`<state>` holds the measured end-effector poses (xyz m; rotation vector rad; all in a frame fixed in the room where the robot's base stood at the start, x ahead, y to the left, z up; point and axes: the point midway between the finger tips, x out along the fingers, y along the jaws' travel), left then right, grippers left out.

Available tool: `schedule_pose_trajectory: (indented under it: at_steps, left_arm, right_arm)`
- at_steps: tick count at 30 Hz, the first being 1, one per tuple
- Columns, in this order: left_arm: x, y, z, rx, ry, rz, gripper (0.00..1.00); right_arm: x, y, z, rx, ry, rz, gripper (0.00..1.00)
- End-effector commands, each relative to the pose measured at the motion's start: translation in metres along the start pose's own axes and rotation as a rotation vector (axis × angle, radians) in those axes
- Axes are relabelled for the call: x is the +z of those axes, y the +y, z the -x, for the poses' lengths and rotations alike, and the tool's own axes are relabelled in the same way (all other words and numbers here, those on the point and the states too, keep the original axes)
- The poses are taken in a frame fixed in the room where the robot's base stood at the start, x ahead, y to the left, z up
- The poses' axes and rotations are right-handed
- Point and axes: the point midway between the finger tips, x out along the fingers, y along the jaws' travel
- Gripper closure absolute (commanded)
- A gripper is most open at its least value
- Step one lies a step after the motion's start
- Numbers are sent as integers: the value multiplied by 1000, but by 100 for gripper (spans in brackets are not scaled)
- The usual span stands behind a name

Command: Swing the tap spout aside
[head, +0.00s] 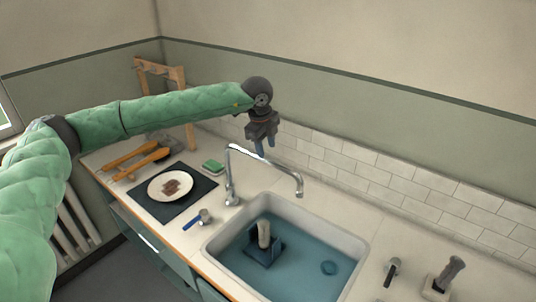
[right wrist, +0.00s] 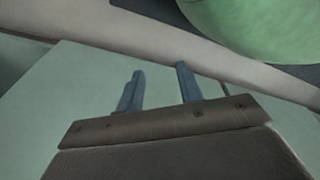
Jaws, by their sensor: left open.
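The chrome tap (head: 230,180) stands at the back left corner of the sink. Its spout (head: 266,161) runs to the right, and its down-turned end hangs over the sink's back edge. My left gripper (head: 264,150) points down with its blue fingers open. It shows just above and behind the spout in the head view; I see no grip on the spout, and whether they touch I cannot tell. My right gripper (right wrist: 160,85) shows only in the right wrist view, its two blue fingers apart with nothing between them.
Dark-handled tools (head: 393,271) stand at right.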

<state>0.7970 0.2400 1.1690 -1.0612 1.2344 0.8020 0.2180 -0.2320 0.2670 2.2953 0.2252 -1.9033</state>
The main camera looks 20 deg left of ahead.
Motion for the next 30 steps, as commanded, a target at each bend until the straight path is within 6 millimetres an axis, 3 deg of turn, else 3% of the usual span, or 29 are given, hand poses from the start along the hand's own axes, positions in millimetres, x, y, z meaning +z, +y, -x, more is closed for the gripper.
schedule_pose_trajectory:
  at_steps: [6, 12, 25, 30]
  left_arm:
    - [-1, 0, -26, 2, 1, -2, 58]
    - [0, 0, -44, 1, 0, -2, 58]
    - [-1, 0, -53, -1, 2, -2, 58]
    - [-1, 0, -53, -1, 2, -2, 89]
  right_arm:
    - [36, -1, 3, -1, -26, 0, 64]
    - [58, -1, 3, -2, -41, 1, 64]
    - [67, -1, 2, -2, -44, 1, 64]
    - [67, -1, 2, -2, -43, 0, 64]
